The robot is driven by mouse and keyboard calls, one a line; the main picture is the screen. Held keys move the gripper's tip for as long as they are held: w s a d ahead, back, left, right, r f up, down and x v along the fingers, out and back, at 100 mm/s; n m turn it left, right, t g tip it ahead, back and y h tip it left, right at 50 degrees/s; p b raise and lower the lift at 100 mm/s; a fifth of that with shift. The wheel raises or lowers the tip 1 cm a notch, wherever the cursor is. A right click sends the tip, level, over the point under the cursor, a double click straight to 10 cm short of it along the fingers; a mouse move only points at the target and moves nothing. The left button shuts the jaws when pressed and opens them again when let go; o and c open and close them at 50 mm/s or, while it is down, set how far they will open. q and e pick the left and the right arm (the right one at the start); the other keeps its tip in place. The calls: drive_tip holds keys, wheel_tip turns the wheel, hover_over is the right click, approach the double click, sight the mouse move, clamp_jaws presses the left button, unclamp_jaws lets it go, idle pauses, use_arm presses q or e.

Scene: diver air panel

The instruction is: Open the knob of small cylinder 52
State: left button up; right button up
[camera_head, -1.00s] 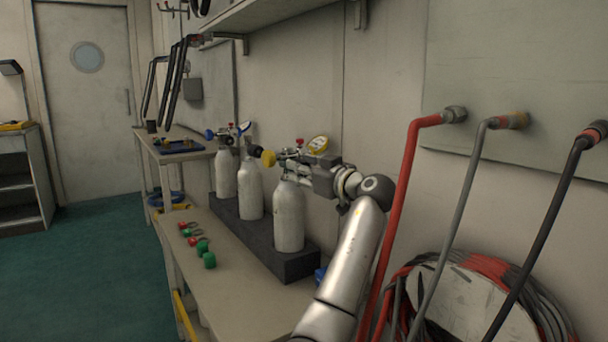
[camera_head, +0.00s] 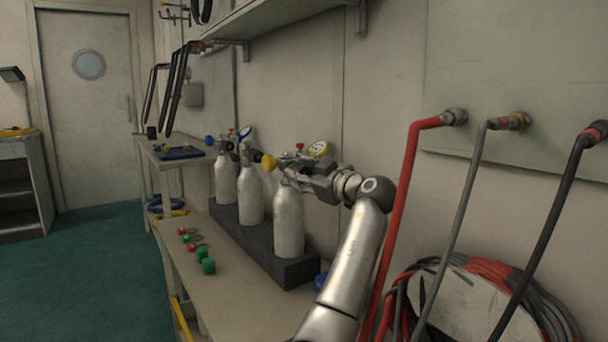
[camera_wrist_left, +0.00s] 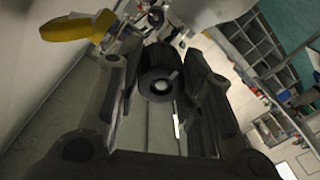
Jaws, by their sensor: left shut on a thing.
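Three white cylinders stand upright in a row: a near one (camera_head: 289,222), a middle one (camera_head: 250,196) and a far one (camera_head: 225,178). I cannot read a number 52 on any of them. My left gripper (camera_head: 292,167) is at the valve on top of the near cylinder, reaching in from the right. In the left wrist view, a dark round knob (camera_wrist_left: 158,84) sits between the two fingers, and the gripper is shut on it. The fingers hide part of the valve. A yellow-rimmed gauge (camera_head: 318,149) is just behind the gripper. My right gripper is not in view.
The cylinders stand in a dark block (camera_head: 287,272) on a bench (camera_head: 222,290). Red and green caps (camera_head: 205,262) lie at its front left. A red hose (camera_head: 403,205) hangs close right of my left arm. The wall is close behind.

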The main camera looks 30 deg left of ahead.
use_arm(q)
drive_tip(key=o, duration=1.1)
drive_tip(key=shift+c, duration=0.2)
drive_tip(key=shift+d, duration=0.15)
drive_tip(key=v, duration=1.1)
drive_tip(key=shift+s+d, duration=0.25)
drive_tip(key=shift+d, duration=0.05)
